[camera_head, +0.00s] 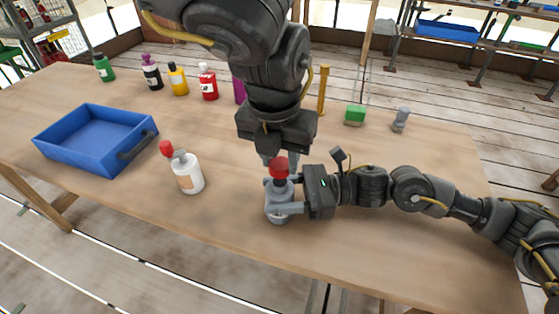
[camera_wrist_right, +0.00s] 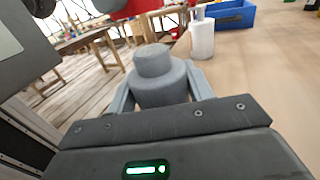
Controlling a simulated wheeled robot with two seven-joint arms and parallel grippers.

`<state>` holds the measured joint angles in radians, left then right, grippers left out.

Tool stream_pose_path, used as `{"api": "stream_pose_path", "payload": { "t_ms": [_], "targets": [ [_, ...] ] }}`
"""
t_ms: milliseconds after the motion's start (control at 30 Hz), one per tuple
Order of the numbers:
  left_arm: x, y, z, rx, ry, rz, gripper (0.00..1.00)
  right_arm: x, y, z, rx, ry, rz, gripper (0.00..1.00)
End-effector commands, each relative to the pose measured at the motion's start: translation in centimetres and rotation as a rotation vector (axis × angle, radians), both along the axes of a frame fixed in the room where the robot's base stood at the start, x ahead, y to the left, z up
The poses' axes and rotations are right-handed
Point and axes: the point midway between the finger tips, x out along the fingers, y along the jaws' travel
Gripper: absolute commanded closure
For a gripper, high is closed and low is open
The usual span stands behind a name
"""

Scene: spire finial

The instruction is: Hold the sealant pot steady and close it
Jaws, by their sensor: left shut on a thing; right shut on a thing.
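The sealant pot (camera_head: 279,216) is grey with a narrower neck and stands upright near the table's front edge. My right gripper (camera_head: 285,201) is shut around its body from the right. In the right wrist view the pot (camera_wrist_right: 160,87) sits between the fingers, its neck bare on top. My left gripper (camera_head: 279,158) comes down from above, shut on a red cap (camera_head: 278,168) over the pot. The red cap (camera_wrist_right: 125,9) shows at the top edge of the right wrist view, with a small gap between it and the neck.
A white bottle (camera_head: 188,176) with a grey and red top stands to the left. A blue tray (camera_head: 85,158) lies farther left. Several coloured bottles stand along the back, including a red one (camera_head: 208,84). A green block (camera_head: 355,115) and a small grey item (camera_head: 401,118) sit at back right.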

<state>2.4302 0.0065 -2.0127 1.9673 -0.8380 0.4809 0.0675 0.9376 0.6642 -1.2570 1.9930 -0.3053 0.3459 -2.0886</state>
Motion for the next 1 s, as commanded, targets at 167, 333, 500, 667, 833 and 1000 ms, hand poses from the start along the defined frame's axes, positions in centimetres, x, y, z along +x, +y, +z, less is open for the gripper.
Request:
{"api": "stream_pose_path", "payload": {
  "t_ms": [167,333,500,667,833,1000],
  "targets": [
    [0.0,0.0,-1.3,-0.001,-0.003,0.0,0.87,0.0,0.0,0.0,-0.001,0.0,-0.001,0.9],
    [0.0,0.0,-1.3,-0.001,-0.004,0.0,0.87,0.0,0.0,0.0,-0.001,0.001,-0.001,0.9],
    [0.0,0.0,-1.3,-0.001,-0.004,0.0,0.87,0.0,0.0,0.0,-0.001,0.001,0.0,0.9],
    [0.0,0.0,-1.3,0.0,-0.003,0.0,0.87,0.0,0.0,0.0,-0.001,0.001,0.0,0.9],
    [0.0,0.0,-2.0,0.0,-0.001,0.0,0.87,0.0,0.0,0.0,-0.001,0.001,0.0,0.9],
    [0.0,0.0,-3.0,0.0,-0.001,0.001,0.87,0.0,0.0,0.0,-0.001,0.001,0.0,0.9]
  ]
}}
